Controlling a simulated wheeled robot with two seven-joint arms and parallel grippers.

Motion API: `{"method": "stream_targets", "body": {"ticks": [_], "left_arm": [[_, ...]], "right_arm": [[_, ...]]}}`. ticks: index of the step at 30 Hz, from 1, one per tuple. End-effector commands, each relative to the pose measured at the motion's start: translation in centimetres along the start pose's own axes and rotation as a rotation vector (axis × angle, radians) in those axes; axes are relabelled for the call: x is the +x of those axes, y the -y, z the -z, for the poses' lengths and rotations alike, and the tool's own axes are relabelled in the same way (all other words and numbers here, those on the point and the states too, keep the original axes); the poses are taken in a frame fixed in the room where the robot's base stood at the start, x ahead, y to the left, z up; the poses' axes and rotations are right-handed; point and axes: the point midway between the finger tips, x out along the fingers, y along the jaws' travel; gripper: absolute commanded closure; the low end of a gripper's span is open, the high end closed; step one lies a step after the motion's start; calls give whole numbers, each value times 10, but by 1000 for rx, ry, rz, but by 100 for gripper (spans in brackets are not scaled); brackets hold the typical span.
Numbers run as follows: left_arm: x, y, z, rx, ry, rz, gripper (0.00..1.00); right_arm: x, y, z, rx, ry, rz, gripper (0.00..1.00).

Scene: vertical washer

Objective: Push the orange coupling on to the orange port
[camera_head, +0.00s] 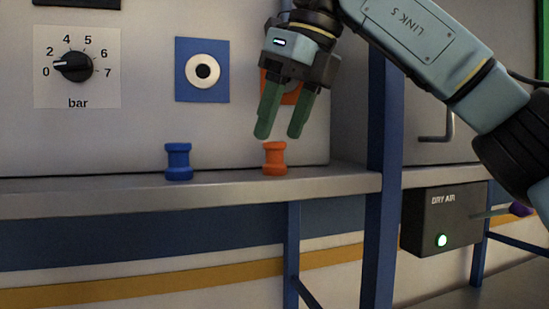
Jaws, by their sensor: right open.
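The orange coupling (274,159) stands upright on the metal shelf (225,187). My right gripper (280,135) points down just above it, with its two green fingers apart and nothing between them. The fingertips look close to the coupling's top; I cannot tell whether they touch it. The orange port (291,98) is on the panel behind the gripper. Only parts of its orange plate show between and beside the fingers, and its centre is hidden. My left gripper is not in view.
A blue coupling (178,161) stands on the shelf to the left, below a blue port (202,70). A pressure dial (73,67) is at the far left. A blue post (381,150) rises right of the gripper. A dry air box (428,219) is at lower right.

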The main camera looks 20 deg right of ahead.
Motion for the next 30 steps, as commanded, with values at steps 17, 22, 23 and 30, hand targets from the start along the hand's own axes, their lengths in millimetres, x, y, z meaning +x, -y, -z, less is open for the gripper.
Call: {"method": "stream_targets", "body": {"ticks": [17, 22, 23, 30], "left_arm": [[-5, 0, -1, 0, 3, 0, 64], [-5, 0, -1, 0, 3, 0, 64], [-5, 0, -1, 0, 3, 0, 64], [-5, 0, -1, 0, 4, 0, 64]], "right_arm": [[43, 0, 0, 0, -1, 0, 42], [42, 0, 0, 0, -1, 0, 52], [42, 0, 0, 0, -1, 0, 55], [42, 0, 0, 0, -1, 0, 87]]}}
